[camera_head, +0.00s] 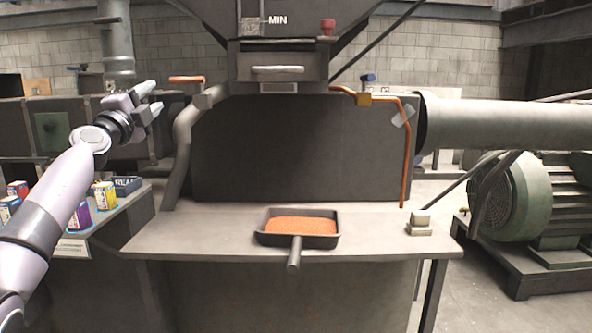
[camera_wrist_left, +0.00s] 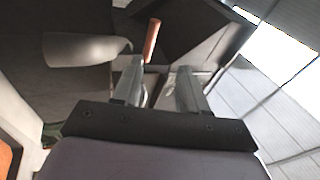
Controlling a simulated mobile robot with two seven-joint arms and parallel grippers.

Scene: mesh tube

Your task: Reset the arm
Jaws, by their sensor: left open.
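My left arm comes in from the left in the head view. Its gripper (camera_head: 150,101) is raised above the bench, in front of the grey machinery and left of the orange-handled valve (camera_head: 187,79). The jaws are open and nothing is between them. In the left wrist view the two fingers (camera_wrist_left: 160,88) stand apart, and the orange handle (camera_wrist_left: 152,40) shows beyond them, near the left finger. I cannot tell whether it touches. My right gripper is in neither view.
A dark pan (camera_head: 328,241) of orange granules sits on the grey table (camera_head: 185,238), handle toward me. Several coloured cans (camera_head: 105,195) stand on the left bench. A large pipe (camera_head: 500,124) and green motor (camera_head: 510,200) are at right.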

